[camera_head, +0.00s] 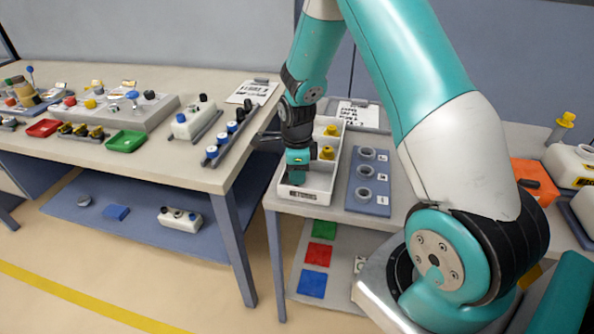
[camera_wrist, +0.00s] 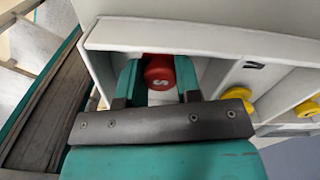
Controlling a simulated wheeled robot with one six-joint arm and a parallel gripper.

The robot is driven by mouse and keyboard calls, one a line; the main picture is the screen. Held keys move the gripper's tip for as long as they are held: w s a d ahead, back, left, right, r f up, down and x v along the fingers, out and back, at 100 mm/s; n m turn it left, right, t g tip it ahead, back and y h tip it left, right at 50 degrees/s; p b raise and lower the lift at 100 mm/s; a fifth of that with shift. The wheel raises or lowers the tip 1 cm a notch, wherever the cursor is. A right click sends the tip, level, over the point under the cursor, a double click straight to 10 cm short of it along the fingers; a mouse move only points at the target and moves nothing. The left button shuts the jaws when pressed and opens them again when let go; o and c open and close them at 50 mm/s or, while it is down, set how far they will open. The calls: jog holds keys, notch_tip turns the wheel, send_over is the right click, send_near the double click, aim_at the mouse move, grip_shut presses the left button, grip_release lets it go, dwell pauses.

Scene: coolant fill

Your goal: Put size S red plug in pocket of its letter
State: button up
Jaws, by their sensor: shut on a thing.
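Whether the plug touches the tray floor I cannot tell. In the head view my gripper (camera_head: 296,177) points down into the near end of the tray (camera_head: 318,193), and the plug is hidden. Right of the tray is a blue-grey plate (camera_head: 359,205) with three round grey pockets (camera_head: 365,173), each beside a small label too small to read.
Yellow plugs (camera_head: 327,152) stand in the tray's other compartments, close to my gripper in the wrist view (camera_wrist: 237,97). The tray's walls and dividers surround my fingers. A workbench (camera_head: 210,180) with several parts stands left, across a gap. An orange box (camera_head: 535,178) is at right.

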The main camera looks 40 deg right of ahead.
jog(key=o, duration=0.9)
jog(key=shift+c, duration=0.2)
jog(key=shift+r, duration=0.1)
notch_tip(320, 180, up, 11)
jog(key=b, duration=0.1)
jog(key=s+a+r+n+y, duration=0.1)
jog(key=s+a+r+n, duration=0.4)
jog(key=a+n, duration=0.35)
jog(key=s+a+r+n+y, duration=0.1)
jog(key=s+a+r+n, duration=0.35)
jog(key=a+n, duration=0.35)
jog(key=s+a+r+n+y, duration=0.1)
jog(key=s+a+n, duration=0.2)
jog(key=s+n, duration=0.3)
jog(key=s+a+r+n+y, duration=0.1)
jog(key=s+a+n, duration=0.2)
jog(key=s+n, duration=0.4)
jog(key=n, duration=0.3)
